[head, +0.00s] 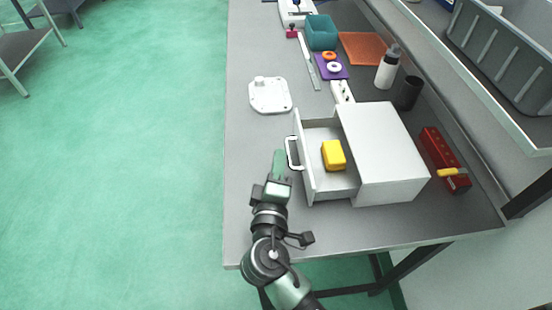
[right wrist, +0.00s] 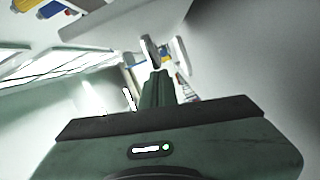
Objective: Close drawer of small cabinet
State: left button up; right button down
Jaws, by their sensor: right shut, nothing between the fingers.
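The small white cabinet (head: 385,150) stands on the grey workbench with its drawer (head: 325,187) pulled out toward the left. A yellow block (head: 334,155) lies inside the drawer. The white drawer handle (head: 292,153) is on the drawer's left face. My right gripper (head: 279,160) is shut and empty, just left of the handle; whether it touches the handle I cannot tell. In the right wrist view the shut green fingers (right wrist: 157,85) point toward a white handle-like part (right wrist: 182,55). My left gripper is not in view.
On the workbench (head: 255,215), a white casting plate (head: 270,95) lies behind the gripper. A red block holder (head: 442,158) with a yellow-handled tool is right of the cabinet. A dark cup (head: 408,93) and white bottle (head: 387,68) stand behind it.

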aim_at(323, 168)
jog(key=d+p, duration=0.1)
jog(key=d, duration=0.9)
jog(key=shift+w, duration=0.1)
jog(key=shift+d, duration=0.25)
jog(key=shift+a, duration=0.1)
